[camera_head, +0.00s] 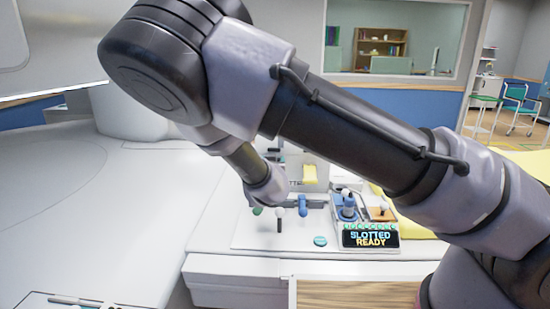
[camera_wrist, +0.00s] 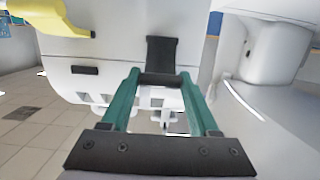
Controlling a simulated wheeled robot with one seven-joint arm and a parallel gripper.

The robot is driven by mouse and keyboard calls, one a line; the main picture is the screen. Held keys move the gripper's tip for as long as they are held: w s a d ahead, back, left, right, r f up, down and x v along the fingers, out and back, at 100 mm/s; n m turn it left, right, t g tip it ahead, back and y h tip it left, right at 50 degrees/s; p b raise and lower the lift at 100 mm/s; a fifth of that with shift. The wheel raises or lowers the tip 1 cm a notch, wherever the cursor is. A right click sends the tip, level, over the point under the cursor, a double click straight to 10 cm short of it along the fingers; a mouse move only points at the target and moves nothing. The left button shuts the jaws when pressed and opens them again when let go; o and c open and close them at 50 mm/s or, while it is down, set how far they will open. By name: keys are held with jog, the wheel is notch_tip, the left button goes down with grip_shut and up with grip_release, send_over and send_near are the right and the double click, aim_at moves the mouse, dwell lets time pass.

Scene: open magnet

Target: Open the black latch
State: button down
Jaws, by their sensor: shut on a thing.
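The black latch (camera_wrist: 161,54) is a dark plate on a white upright panel (camera_wrist: 110,60) in the wrist view. It widens at the top, and its lower end lies between my fingertips. My gripper (camera_wrist: 160,78) has two green fingers, shut on the lower end of the latch, one finger on each side.
A white bench holds a lit display (camera_head: 370,236) reading "SLOTTED READY", a blue handle (camera_head: 303,205), a black post with a pale knob (camera_head: 280,221) and a teal button (camera_head: 320,241). A yellow part (camera_wrist: 66,20) juts out at upper left in the wrist view.

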jog(key=shift+s+f+t, duration=0.15)
jog(key=shift+f+t, duration=0.1)
jog(key=shift+t, duration=0.15)
jog(key=shift+c, duration=1.3)
grip_release()
jog(key=s, duration=1)
jog(key=shift+s+r, duration=0.4)
jog(key=shift+r, duration=0.05)
